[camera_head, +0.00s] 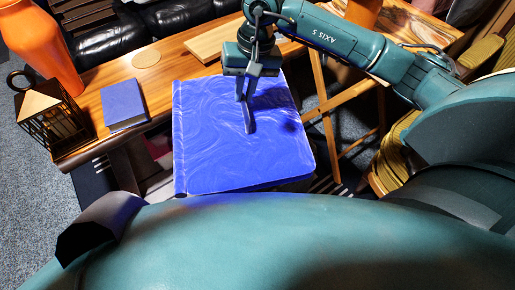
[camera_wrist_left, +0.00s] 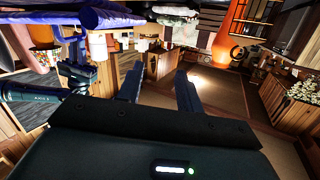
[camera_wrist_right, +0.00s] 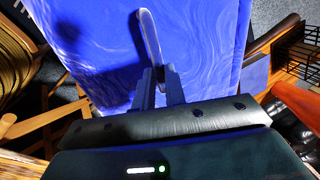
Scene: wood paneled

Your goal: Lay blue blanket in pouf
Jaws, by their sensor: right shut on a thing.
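The blue blanket (camera_head: 205,135) is a flat, folded rectangle with pale swirls, seen in the middle of the head view. It also fills the upper part of the right wrist view (camera_wrist_right: 205,45). A round golden woven thing (camera_head: 394,155), perhaps the pouf, stands at the right, partly hidden by my arm. My left gripper (camera_wrist_left: 155,82) is open and empty in the left wrist view.
A wooden table (camera_head: 165,75) behind the blanket carries a blue book (camera_head: 123,104), a wooden board (camera_head: 208,42) and a dark lantern (camera_head: 50,118). An orange vase (camera_head: 40,45) stands at the far left. A wooden folding frame (camera_head: 327,115) stands right of the blanket.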

